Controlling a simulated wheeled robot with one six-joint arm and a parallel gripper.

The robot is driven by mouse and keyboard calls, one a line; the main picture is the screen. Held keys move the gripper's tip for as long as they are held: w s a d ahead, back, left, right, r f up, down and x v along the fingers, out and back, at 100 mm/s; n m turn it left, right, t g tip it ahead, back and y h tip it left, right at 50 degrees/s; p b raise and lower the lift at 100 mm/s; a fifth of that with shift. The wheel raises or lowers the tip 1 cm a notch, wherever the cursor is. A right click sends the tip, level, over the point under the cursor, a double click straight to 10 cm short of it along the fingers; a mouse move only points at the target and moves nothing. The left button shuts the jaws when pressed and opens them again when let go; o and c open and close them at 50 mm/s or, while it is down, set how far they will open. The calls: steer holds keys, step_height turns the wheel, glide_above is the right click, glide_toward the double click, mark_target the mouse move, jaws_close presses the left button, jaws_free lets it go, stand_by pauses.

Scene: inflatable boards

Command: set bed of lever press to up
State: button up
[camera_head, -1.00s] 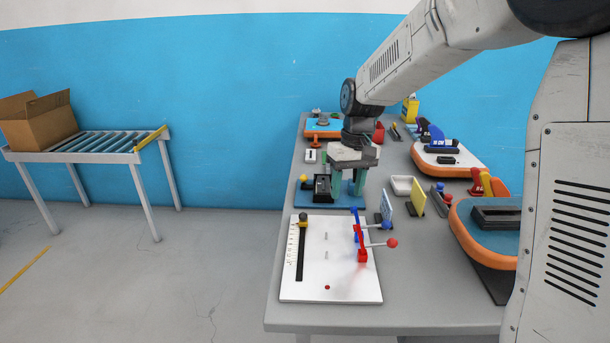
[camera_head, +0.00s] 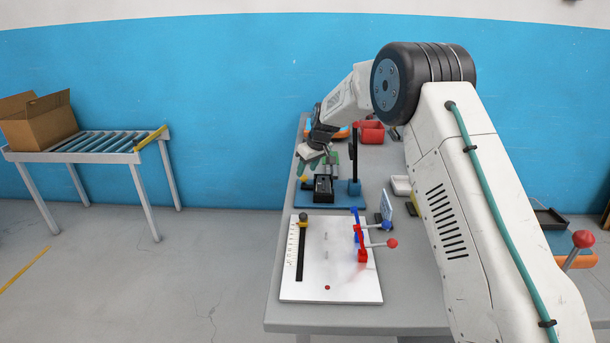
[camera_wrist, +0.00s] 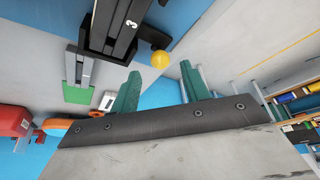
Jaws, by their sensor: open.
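The lever press stands on a blue base (camera_head: 348,198) on the grey table, behind the white lever board. Its black bed (camera_head: 323,188) carries a yellow ball knob (camera_head: 304,179) on its left side. In the wrist view the black bed (camera_wrist: 122,22) bears a white 3, and the yellow knob (camera_wrist: 160,59) shows beside it. My gripper (camera_head: 306,170) hangs over the left side of the press. Its two green fingers (camera_wrist: 160,70) are open, with the knob showing between and beyond their tips. I cannot tell whether they touch it. The arm partly hides the press top.
A white board (camera_head: 315,278) with a black slot slider and red and blue levers lies at the table's front. A red bin (camera_head: 371,132) stands at the back. A roller conveyor (camera_head: 95,143) with a cardboard box (camera_head: 40,122) stands far left, with open floor between.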

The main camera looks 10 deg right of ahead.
mark_target(305, 176)
steer(key=shift+x, duration=1.75)
steer(key=shift+c, duration=0.4)
jaws_close()
steer(key=shift+r, duration=0.7)
steer(key=shift+o, duration=0.4)
jaws_free()
steer(key=shift+r, duration=0.1)
